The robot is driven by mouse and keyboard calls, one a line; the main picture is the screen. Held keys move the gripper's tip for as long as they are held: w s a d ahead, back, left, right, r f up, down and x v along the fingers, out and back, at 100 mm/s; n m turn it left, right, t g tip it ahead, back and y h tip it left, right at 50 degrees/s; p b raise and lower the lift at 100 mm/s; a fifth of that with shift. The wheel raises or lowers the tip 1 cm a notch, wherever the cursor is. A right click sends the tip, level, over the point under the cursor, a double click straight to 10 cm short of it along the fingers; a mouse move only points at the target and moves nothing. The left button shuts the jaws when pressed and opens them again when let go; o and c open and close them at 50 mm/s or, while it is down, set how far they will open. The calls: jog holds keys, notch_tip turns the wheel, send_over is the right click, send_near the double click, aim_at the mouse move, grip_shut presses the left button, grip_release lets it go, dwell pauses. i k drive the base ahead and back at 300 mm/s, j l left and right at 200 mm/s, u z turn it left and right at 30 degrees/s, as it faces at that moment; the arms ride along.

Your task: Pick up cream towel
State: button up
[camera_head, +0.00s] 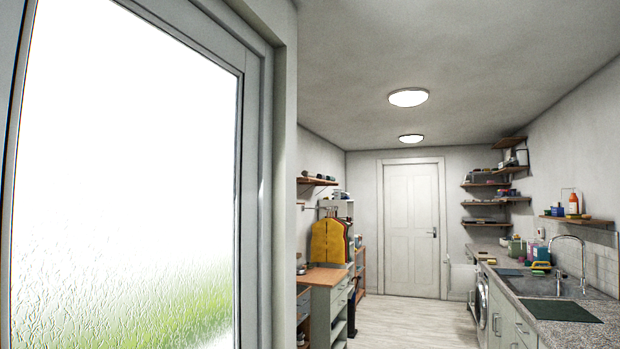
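I cannot make out a cream towel for certain in the head view. Small folded or stacked items lie on the corner shelves (485,220) at the back right, too small to tell what they are. A yellow garment (328,241) hangs above the wooden-topped cabinet on the left. My gripper is not in view.
A frosted glass door (125,190) fills the near left. A counter (585,332) with a sink (545,284) and a dark green mat (558,310) runs along the right, a washing machine (482,302) below. The pale floor (410,318) is clear up to the white door (411,230).

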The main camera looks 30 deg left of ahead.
aim_at(305, 173)
jog(key=i+u, duration=0.3)
jog(key=i, duration=0.45)
jog(key=i+j+u, duration=0.1)
jog(key=i+u, duration=0.15)
jog(key=i, duration=0.8)
jog(key=i+l+u, duration=0.2)
jog(key=i, duration=2.95)
